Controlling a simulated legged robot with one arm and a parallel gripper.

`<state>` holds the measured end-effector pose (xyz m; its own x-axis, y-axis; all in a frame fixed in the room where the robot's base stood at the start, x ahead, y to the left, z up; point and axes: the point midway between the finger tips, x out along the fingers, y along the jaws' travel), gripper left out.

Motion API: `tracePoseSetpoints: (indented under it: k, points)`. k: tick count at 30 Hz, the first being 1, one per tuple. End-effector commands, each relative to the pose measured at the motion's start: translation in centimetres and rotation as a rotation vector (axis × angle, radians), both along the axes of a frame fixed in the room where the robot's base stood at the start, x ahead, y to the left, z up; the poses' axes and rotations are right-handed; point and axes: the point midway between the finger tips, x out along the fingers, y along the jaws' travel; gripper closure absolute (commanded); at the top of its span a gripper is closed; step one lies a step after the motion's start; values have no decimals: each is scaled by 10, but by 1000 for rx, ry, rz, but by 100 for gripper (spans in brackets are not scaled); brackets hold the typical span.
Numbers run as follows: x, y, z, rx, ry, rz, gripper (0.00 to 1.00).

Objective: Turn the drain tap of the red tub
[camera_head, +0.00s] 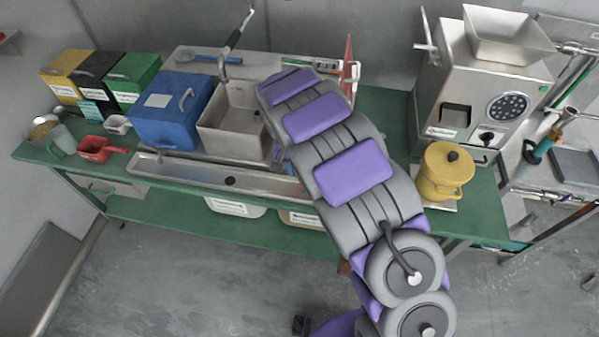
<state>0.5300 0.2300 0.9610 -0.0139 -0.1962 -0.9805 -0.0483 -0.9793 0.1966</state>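My arm stretches from the bottom of the picture up over the green bench and covers its middle. My gripper is mostly hidden beneath the arm. A small purple and grey part (279,156) shows at the arm's left edge beside the steel basin, and I cannot tell its fingers. A narrow red upright piece (348,66) stands just right of the arm's far end. It may belong to the red tub, but the arm hides what is around it. No drain tap on a red tub can be made out.
A steel basin (235,118) with a tap (236,42) and a blue box (172,108) stand left of the arm. A red scoop (97,149) lies at the left. A steel grinder (482,85) and yellow canister (440,170) stand at the right. Open floor lies in front.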

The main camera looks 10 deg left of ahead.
Motion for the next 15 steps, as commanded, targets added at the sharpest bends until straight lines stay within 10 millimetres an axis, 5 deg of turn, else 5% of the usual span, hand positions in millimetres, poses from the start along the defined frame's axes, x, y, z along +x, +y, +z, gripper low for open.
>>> tracePoseSetpoints:
  k: [15]
  points:
    - [3, 25, 111, 0, -2, 1, 60]
